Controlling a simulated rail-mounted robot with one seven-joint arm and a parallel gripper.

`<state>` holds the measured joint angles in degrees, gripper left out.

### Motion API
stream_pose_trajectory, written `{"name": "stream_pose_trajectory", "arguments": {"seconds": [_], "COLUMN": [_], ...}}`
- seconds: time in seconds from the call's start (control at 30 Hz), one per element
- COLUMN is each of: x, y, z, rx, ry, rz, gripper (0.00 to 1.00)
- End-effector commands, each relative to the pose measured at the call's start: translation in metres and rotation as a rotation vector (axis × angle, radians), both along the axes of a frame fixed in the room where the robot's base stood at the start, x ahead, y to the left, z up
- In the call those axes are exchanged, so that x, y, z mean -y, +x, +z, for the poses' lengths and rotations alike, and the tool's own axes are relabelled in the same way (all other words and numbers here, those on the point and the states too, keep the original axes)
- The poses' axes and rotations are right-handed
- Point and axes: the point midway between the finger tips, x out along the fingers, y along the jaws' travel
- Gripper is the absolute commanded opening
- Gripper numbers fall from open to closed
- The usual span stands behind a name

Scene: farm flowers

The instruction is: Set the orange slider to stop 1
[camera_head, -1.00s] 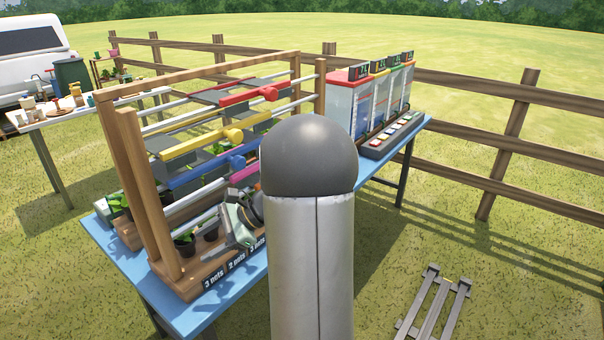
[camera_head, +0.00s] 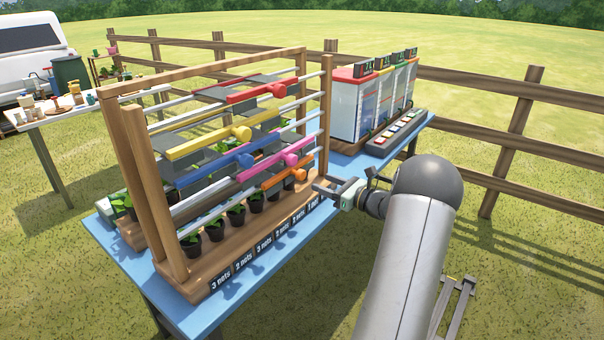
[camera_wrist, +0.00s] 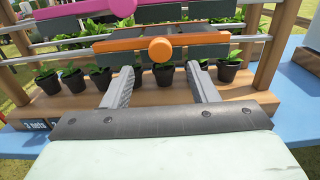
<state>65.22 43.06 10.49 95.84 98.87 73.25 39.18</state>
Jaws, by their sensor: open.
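The orange slider (camera_head: 285,177) is the lowest coloured bar on the wooden rack, near its right end, with a round orange knob at its front. In the wrist view the orange slider (camera_wrist: 125,44) spans the upper middle, its knob facing me. My gripper (camera_head: 322,189) is just in front of the rack's right end, beside the orange knob. In the wrist view my gripper (camera_wrist: 163,72) is open, its two fingers on either side of and below the knob, with nothing visible between them but plants behind. Contact with the knob cannot be told. No marking reading stop 1 is legible.
The wooden rack (camera_head: 162,190) carries red, yellow, blue and pink (camera_head: 270,165) sliders above. Potted plants (camera_head: 215,230) stand in a row beneath, behind labels (camera_head: 265,245) along the front. Coloured dispensers (camera_head: 365,100) stand to the right on the blue table (camera_head: 185,312).

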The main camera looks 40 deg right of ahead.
Motion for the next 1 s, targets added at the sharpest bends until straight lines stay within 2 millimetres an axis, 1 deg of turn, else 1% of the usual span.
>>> {"name": "stream_pose_trajectory", "arguments": {"seconds": [0.03, 0.2, 0.4, 0.6, 0.87, 0.9, 0.97, 1.0], "x": [-0.004, -0.013, -0.022, -0.025, -0.025, -0.025, -0.025, -0.025], "y": [0.012, 0.047, 0.078, 0.092, 0.093, 0.093, 0.093, 0.093], "z": [0.001, 0.001, 0.001, 0.000, 0.000, 0.000, 0.000, 0.000], "rx": [0.001, 0.000, 0.000, 0.000, 0.000, 0.000, 0.000, 0.000], "ry": [0.000, 0.000, 0.000, 0.001, 0.000, 0.000, 0.000, 0.000], "rz": [0.004, 0.003, 0.003, 0.001, 0.000, 0.000, 0.000, 0.000], "gripper": [0.53, 0.53, 0.53, 0.53, 0.53, 0.50, 0.34, 0.23]}}
